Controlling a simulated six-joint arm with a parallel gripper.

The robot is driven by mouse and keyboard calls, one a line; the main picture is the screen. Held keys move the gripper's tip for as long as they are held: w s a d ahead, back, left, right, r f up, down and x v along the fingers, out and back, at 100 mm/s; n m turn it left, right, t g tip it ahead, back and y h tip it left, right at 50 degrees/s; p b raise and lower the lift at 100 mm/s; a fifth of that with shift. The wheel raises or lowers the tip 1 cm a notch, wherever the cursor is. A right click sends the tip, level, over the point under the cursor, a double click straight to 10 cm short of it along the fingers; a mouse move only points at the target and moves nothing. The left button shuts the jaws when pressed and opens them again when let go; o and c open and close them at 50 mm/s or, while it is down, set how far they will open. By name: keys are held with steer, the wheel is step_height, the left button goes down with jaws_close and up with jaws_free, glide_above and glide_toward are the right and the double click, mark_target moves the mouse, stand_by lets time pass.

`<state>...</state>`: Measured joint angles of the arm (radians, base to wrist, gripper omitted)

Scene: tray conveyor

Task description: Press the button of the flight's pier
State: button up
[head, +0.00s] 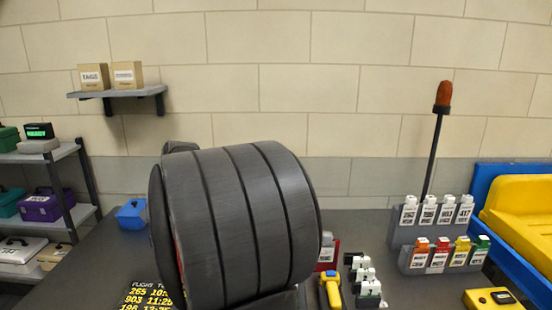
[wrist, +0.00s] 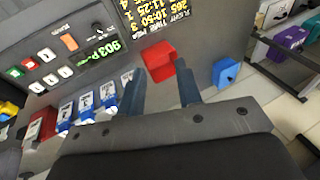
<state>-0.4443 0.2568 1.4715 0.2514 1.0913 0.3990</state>
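In the wrist view, a grey control panel has a green button (wrist: 14,71), a red button (wrist: 30,63) and several white buttons (wrist: 50,79); their marks are too small to read. Its green display (wrist: 100,52) starts with 903. An orange block (wrist: 68,43) is beside it. The flight board (wrist: 150,14) has yellow rows of flight, time and pier, partly cut off; it also shows in the head view (head: 148,294), partly behind my arm. My gripper (wrist: 159,70) is open and empty, its dark fingers apart near a red tray (wrist: 158,58). My arm hides the panel in the head view.
Several white-and-blue units (wrist: 86,105) stand left of the fingers. A blue box (head: 131,214) sits on the dark table.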

jaws_close()
stand_by(1.2)
